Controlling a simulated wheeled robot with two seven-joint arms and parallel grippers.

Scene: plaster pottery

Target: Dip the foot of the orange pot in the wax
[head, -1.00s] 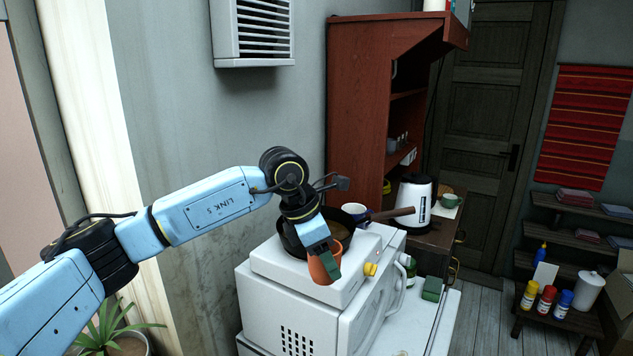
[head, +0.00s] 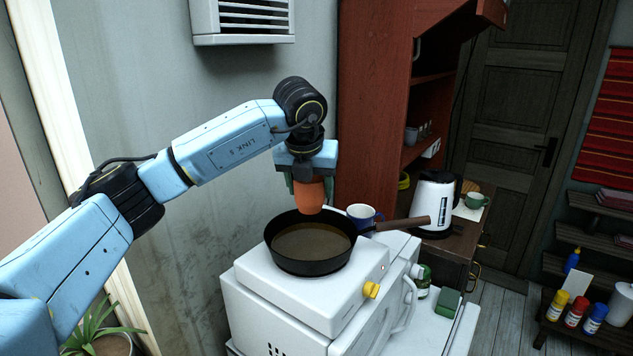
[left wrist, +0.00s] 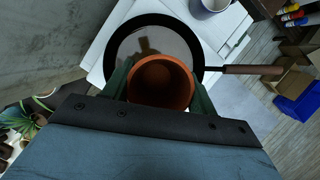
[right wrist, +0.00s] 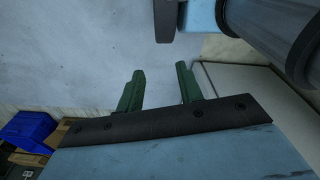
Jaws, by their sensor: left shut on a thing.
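The orange pot (head: 308,195) is held roughly upright in my left gripper (head: 309,182), with its foot downward and clear of the wax. The black pan (head: 308,267) sits on the white hob, with brownish wax (head: 312,242) inside. In the head view the pot is above the pan's far side. In the left wrist view the pot's open mouth (left wrist: 161,80) faces the camera between the green fingers, overlapping the pan's near part (left wrist: 114,38). My right gripper (right wrist: 160,85) is open and empty in the right wrist view.
The pan's wooden handle (head: 405,224) points right. A blue-and-white mug (head: 363,215) stands close behind it, with a white kettle (head: 436,203) farther right. The red-brown cabinet (head: 375,110) rises behind. A yellow knob (head: 371,290) is on the hob's front.

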